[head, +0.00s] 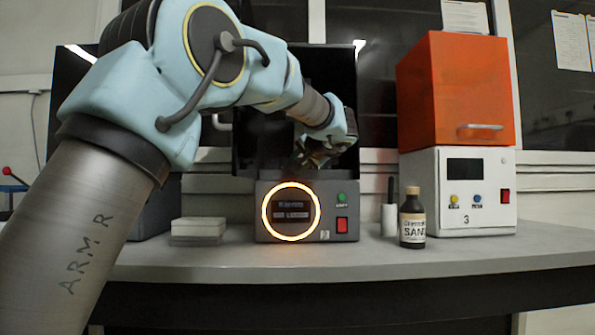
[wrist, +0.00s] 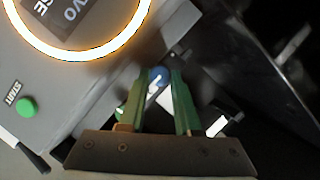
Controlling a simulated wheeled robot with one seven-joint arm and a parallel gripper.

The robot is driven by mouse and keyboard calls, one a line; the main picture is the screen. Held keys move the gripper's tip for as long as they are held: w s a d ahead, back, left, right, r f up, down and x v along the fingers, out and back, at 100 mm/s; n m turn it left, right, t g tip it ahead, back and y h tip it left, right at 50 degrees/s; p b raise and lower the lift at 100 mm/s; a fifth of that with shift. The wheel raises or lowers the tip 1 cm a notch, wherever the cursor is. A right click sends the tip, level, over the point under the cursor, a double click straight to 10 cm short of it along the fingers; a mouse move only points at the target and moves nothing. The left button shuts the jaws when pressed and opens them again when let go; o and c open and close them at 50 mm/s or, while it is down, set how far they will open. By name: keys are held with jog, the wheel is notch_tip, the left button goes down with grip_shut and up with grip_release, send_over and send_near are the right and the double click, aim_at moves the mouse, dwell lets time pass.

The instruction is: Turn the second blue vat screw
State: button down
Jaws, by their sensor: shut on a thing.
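The dark grey printer (head: 266,230) stands on the bench, with a glowing ring (head: 264,213) on its front. My gripper (head: 303,162) reaches down over its top from behind my arm. In the wrist view, the two green fingers of my gripper (wrist: 159,80) are closed around a small blue vat screw (wrist: 158,73). The screw's head shows between the fingertips, beside the printer's body. A white piece shows just below the blue part. The other blue screw is not visible, and most of the vat is hidden by my gripper and wrist.
A dark bottle (head: 412,220) and a small grey-and-black container (head: 389,213) stand right of the printer. Further right is a white machine with an orange cover (head: 454,90). Stacked clear boxes (head: 198,230) lie left. The bench front (head: 350,257) is clear.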

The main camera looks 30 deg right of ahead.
jog(key=m+t+b, duration=0.1)
jog(key=m, duration=0.1)
jog(key=m+t+y+b, duration=0.1)
jog(key=b, duration=0.1)
jog(key=shift+s+d+f+m, duration=0.1)
jog(key=shift+d+f+m, duration=0.05)
jog(key=shift+f+m, duration=0.25)
jog(key=m+t+b, duration=0.1)
jog(key=m+b, duration=0.1)
jog(key=m, duration=0.1)
jog(key=shift+f+b, duration=0.2)
jog(key=shift+b, duration=0.1)
jog(key=m+b, duration=0.1)
jog(key=m, duration=0.1)
jog(key=m+t+b, duration=0.1)
jog(key=m+b, duration=0.1)
jog(key=m+t+h+b, duration=0.1)
jog(key=shift+f+m, duration=0.25)
jog(key=shift+m, duration=0.15)
jog(key=shift+a+m+t+h+b, duration=0.1)
jog(key=shift+m+t+h+b, duration=0.15)
jog(key=shift+m+h+b, duration=0.5)
jog(key=shift+a+m+t+h+b, duration=0.1)
jog(key=shift+m+t+h+b, duration=0.15)
jog(key=shift+m+b, duration=0.9)
jog(key=shift+r+m, duration=0.1)
jog(key=shift+m, duration=0.4)
jog(key=c, duration=0.7)
grip_release()
jog(key=shift+o, duration=0.2)
